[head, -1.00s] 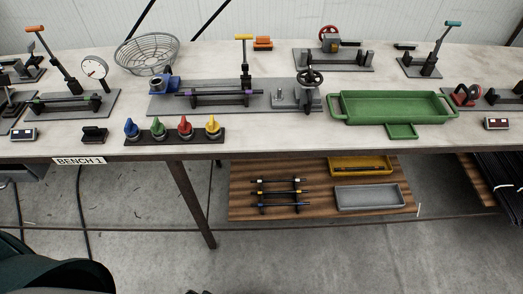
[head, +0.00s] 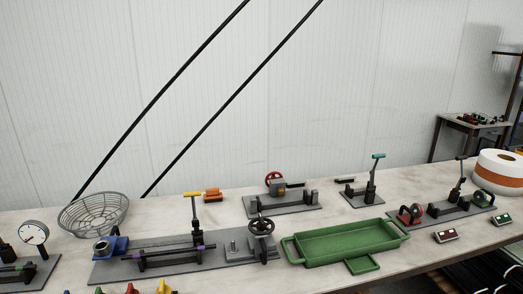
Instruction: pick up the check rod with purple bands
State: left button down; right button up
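A dark rod with purple bands (head: 170,252) lies across two black supports on a grey fixture plate (head: 112,273), at the lower left of the head view. It lies roughly level, in front of a post with a yellow handle (head: 192,195). Neither of my grippers is in the head view.
A blue clamp block (head: 112,246) and a handwheel unit (head: 261,228) flank the rod. A wire basket (head: 93,214) stands behind at left, a green tray (head: 345,243) at right. Other fixtures stand along the bench (head: 230,284). A roll (head: 498,173) stands far right.

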aim_at(132, 257)
jog(key=i+j+u, duration=0.5)
jog(key=j+z, duration=0.1)
jog(key=z, duration=1.35)
jog(key=u, duration=1.5)
jog(key=k+l+z, duration=0.15)
jog(key=l+z, duration=0.1)
jog(key=l, duration=0.2)
